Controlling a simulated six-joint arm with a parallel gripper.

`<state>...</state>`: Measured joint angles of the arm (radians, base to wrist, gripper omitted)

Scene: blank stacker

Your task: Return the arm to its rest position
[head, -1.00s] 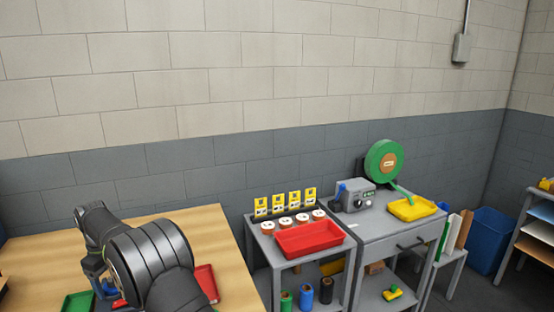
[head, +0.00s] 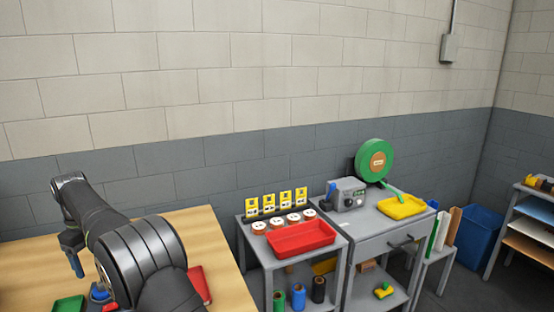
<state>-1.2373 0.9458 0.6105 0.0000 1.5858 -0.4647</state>
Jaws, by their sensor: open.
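My arm is in the lower left of the head view, dark grey and black, raised over the wooden table (head: 222,262). My gripper (head: 76,264) is at the arm's far left end, pointing down above the table. It is small in the picture and partly hidden, and I see nothing held in it. A blue item (head: 99,291) with red beside it is on the table below, partly hidden by my arm.
A green tray (head: 68,304) and a red tray (head: 199,284) lie on the table by my arm. To the right, a grey cart holds another red tray (head: 301,238) and white rolls. A grey bench with a yellow tray (head: 402,207) and a blue bin (head: 478,237) stand farther right.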

